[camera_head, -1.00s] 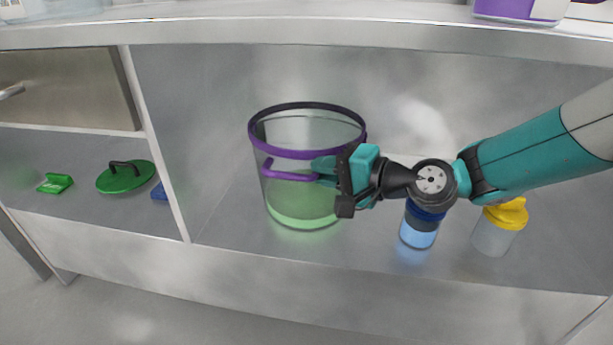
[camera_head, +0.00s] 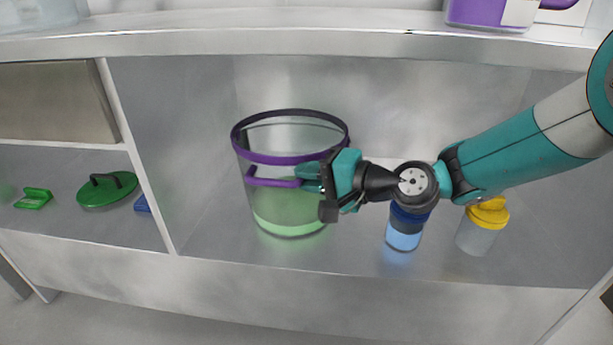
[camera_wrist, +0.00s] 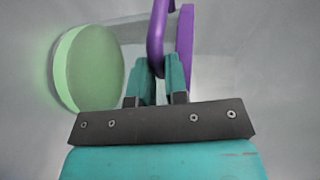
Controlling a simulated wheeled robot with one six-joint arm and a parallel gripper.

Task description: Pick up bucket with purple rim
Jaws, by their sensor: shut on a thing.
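The clear bucket with a purple rim (camera_head: 290,158) stands upright in the shelf compartment, with a green band at its bottom. Its purple handle (camera_head: 270,182) sticks out at the front. My gripper (camera_head: 308,177) is at the right end of the handle and shut on it. In the wrist view, the purple handle (camera_wrist: 157,35) passes between the fingers of my gripper (camera_wrist: 158,65), and the bucket's green bottom (camera_wrist: 92,68) shows at the left. The fingertips are partly hidden by the handle there.
A blue-lidded container (camera_head: 404,236) and a yellow-lidded container (camera_head: 482,230) stand right of the bucket, close under my arm. A divider (camera_head: 140,160) separates the left compartment, which holds a green lid (camera_head: 107,190) and a green scoop-like item (camera_head: 33,198). A shelf (camera_head: 300,45) runs above.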

